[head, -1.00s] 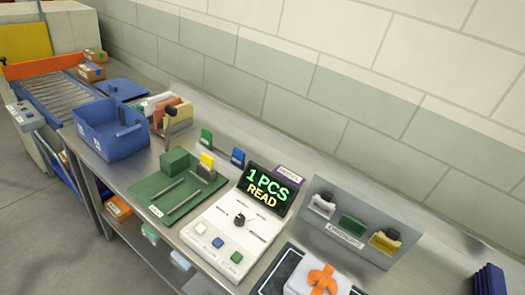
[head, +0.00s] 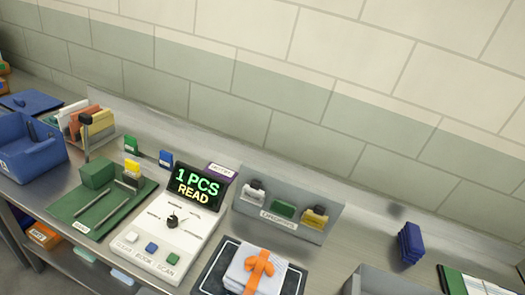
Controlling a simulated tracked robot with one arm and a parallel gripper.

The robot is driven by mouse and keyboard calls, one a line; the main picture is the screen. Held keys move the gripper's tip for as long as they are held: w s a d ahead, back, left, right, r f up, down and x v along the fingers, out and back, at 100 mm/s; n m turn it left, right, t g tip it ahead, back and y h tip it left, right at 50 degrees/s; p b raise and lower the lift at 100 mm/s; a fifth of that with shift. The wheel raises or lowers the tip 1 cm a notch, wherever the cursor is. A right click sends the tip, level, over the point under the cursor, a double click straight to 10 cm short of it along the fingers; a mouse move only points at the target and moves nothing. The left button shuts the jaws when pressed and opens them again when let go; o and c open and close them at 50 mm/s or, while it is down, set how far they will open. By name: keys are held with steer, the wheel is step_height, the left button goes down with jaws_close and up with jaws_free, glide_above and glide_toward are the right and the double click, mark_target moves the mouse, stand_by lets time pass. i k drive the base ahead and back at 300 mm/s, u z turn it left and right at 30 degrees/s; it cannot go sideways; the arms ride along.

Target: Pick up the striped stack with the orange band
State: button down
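The stack with the orange band (head: 259,262) lies on a dark mat with a pale outline (head: 214,275) at the bottom middle of the head view. It looks white to pale grey, and the orange band crosses over its top. Its stripes are hard to make out at this size. The lower edge of the mat is cut off by the frame. My gripper is not in view, so where it is relative to the stack and whether it is open do not show.
A white console (head: 160,245) with a "1 PCS READ" display stands left of the stack. A grey rack (head: 325,232) stands behind it. A grey bin (head: 385,280) and dark blue pieces (head: 411,243) are to the right. A green board (head: 100,225) and blue bin (head: 28,150) are left.

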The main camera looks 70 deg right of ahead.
mark_target(254, 270)
steer(key=z, duration=0.45)
steer(key=k, duration=0.6)
steer(key=z, duration=0.9)
